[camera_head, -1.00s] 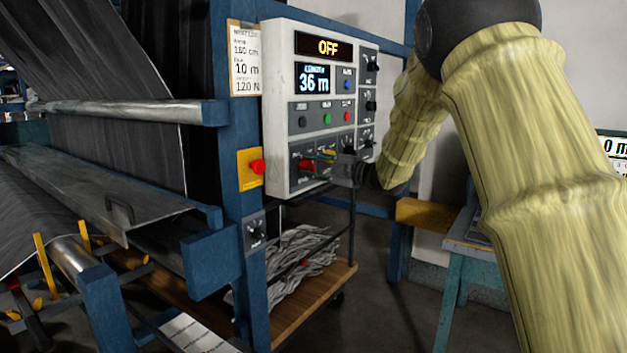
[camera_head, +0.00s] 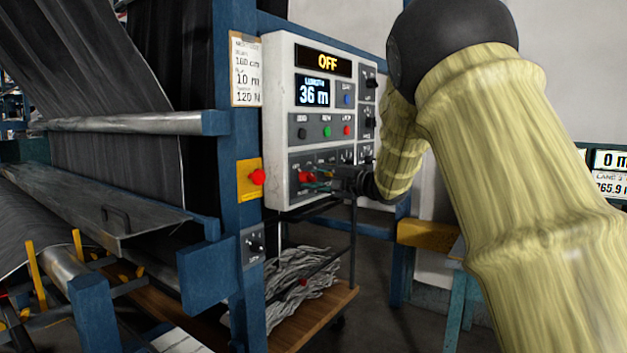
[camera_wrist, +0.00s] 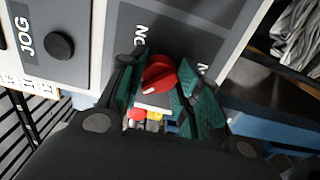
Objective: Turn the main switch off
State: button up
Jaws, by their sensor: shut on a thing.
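The main switch is a red rotary knob (camera_head: 306,177) low on the light grey control panel (camera_head: 279,110). In the wrist view the red knob (camera_wrist: 159,75) sits between the two teal finger pads, with a pale mark on its face. Part of an "ON" label shows beside it. My gripper (camera_wrist: 162,84) is shut on the knob. In the head view my gripper (camera_head: 322,180) reaches the panel's lower part from the right, and its fingers partly cover the lettering there.
A length display (camera_head: 314,92) reads 36 m, above several small buttons. More knobs line the panel's right side. A red button on a yellow plate (camera_head: 247,181) is on the blue post at left. A cart (camera_head: 315,318) with grey strips stands below. Black fabric fills the left.

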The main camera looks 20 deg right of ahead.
jog(key=shift+f, duration=0.15)
jog(key=o, duration=1)
jog(key=shift+o, duration=0.2)
jog(key=shift+s+d, duration=0.1)
jog(key=v, duration=1.2)
